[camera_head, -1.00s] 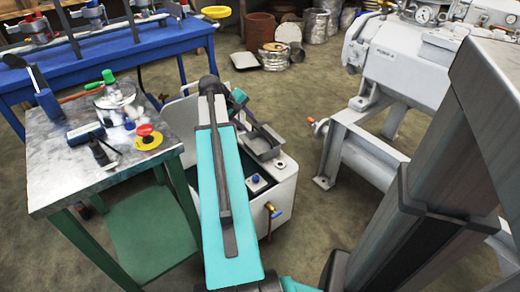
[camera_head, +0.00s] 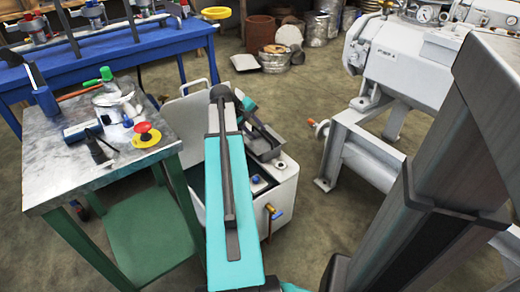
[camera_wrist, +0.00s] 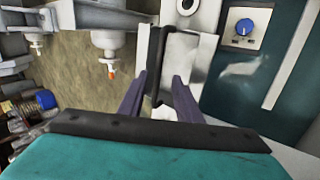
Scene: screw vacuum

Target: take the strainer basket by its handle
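The strainer basket (camera_head: 265,140) shows in the head view as a dark grey, shallow box at the top of a white tank unit, partly hidden behind my arm. In the wrist view a dark upright bar (camera_wrist: 157,55), which looks like its handle, stands beside a pale grey metal face. My gripper (camera_wrist: 160,77) has two purple fingers set apart, one on each side of the lower part of this bar. A gap shows at the right finger; the left finger is very close to the bar, and I cannot tell if it touches.
The white tank unit (camera_head: 283,185) has a blue knob and a brass tap. A metal-topped green table (camera_head: 60,175) with a red stop button (camera_head: 142,128) stands to its left. A large grey machine (camera_head: 400,60) stands on the right. Bare floor lies between.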

